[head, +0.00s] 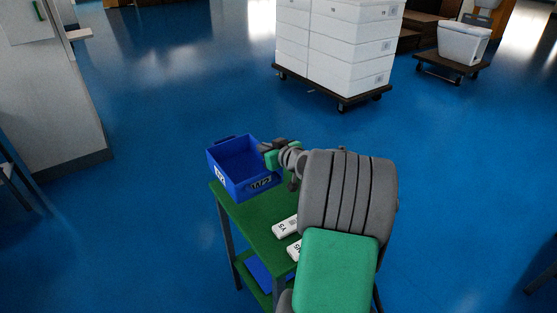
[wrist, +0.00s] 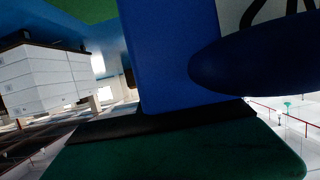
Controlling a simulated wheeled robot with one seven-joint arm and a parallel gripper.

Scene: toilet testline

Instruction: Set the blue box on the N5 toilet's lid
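The blue box (head: 232,177), open-topped with white labels, stands upright on the far end of the green table. My gripper (head: 268,152) is at the box's right rim, its fingers partly hidden. In the wrist view the box's blue wall (wrist: 172,55) is very close, with a dark blue rounded part at right. Whether the fingers are closed on the rim cannot be seen. A white toilet (head: 464,43) stands on a dark wheeled dolly at the upper right. No N5 mark is readable on it.
The green table (head: 243,214) carries white labelled pieces (head: 285,227) beside my arm. A stack of white boxes (head: 338,45) on a wheeled dolly stands at the back. A grey-white cabinet (head: 50,90) is at left. Blue floor is clear between table and dollies.

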